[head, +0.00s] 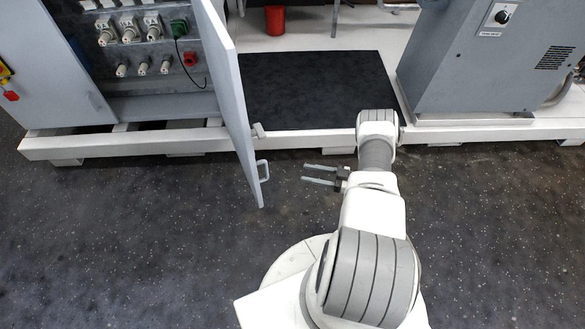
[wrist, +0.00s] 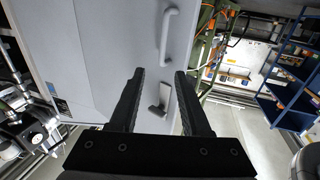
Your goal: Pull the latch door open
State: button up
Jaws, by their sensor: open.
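The grey latch door (head: 228,90) stands swung out from its cabinet, seen nearly edge-on in the head view. Its face (wrist: 110,50) fills the left and middle of the wrist view. A pale bar handle (head: 262,171) is on the door near its free edge. The handle also shows in the wrist view (wrist: 166,38), beyond my fingertips. A small latch lever (head: 258,130) sits near the handle; in the wrist view the lever (wrist: 160,98) appears between my fingers. My gripper (head: 304,174) is open and empty, to the right of the handle and apart from it.
The open cabinet shows several sockets and plugs (head: 128,30) inside. A white base frame (head: 110,145) runs along the floor in front of it. A black mat (head: 315,85) lies between the cabinet and a grey machine (head: 480,60). The dark floor (head: 120,240) at front left is clear.

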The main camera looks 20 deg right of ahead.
jog(key=v, duration=0.2)
jog(key=shift+s+d, duration=0.2)
jog(key=shift+d, duration=0.05)
jog(key=shift+w, duration=0.1)
